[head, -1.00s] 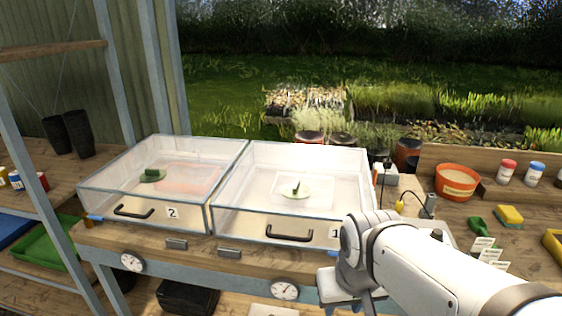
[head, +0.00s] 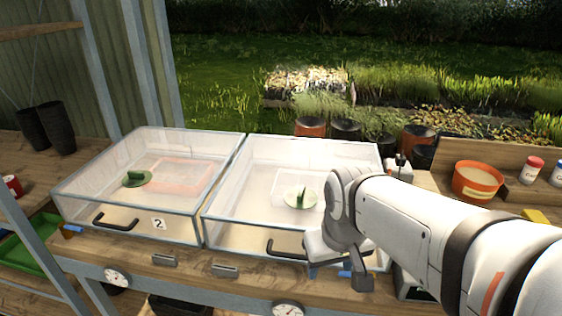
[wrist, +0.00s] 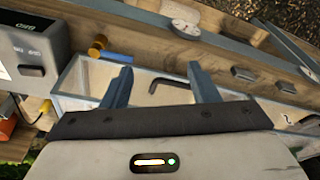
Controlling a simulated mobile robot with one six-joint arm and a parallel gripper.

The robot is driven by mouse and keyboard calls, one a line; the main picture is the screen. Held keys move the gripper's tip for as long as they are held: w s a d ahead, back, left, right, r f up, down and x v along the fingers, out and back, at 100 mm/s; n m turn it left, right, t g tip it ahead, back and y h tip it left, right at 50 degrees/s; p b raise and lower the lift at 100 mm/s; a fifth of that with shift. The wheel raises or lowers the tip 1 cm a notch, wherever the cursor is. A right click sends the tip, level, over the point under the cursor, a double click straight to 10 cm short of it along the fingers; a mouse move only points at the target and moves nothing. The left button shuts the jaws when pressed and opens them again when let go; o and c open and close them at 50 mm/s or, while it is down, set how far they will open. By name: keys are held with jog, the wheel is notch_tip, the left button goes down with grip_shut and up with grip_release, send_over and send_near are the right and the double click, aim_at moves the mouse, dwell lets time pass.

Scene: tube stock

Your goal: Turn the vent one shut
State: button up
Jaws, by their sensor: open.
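Case one (head: 255,232) is the right-hand clear box, with a black handle on its front; its number is hidden by my arm now. In the head view my gripper (head: 337,279) partly hides that front.
Case two (head: 125,222) stands at left, with a blue piece (head: 74,230) at its front left corner. A dial (head: 288,311) sits on the bench's front rail. A grey device (wrist: 35,50) is beside case one. An orange pot (head: 478,182) and bottles stand at right.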

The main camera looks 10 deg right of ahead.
jog(key=o, duration=0.3)
jog(key=w+r+n, duration=0.1)
jog(key=w+n, duration=0.1)
jog(key=w, duration=0.3)
jog(key=w+r+n+g, duration=0.1)
jog(key=w+r+n, duration=0.1)
jog(key=w, duration=0.3)
jog(key=w+r+n, duration=0.2)
jog(key=w, duration=0.3)
jog(key=shift+a+r+n, duration=0.15)
jog(key=shift+n, duration=0.15)
jog(key=n+g, duration=0.1)
jog(key=n, duration=0.4)
send_over(301, 190)
jog(key=shift+s+r+b, duration=0.25)
jog(key=shift+b, duration=0.15)
jog(key=shift+w+f+n, duration=0.15)
jog(key=shift+n, duration=0.25)
jog(key=shift+f, duration=0.4)
notch_tip(301, 190, down, 7)
jog(key=shift+r, duration=0.2)
jog(key=shift+c, duration=0.3)
jog(key=c, duration=0.9)
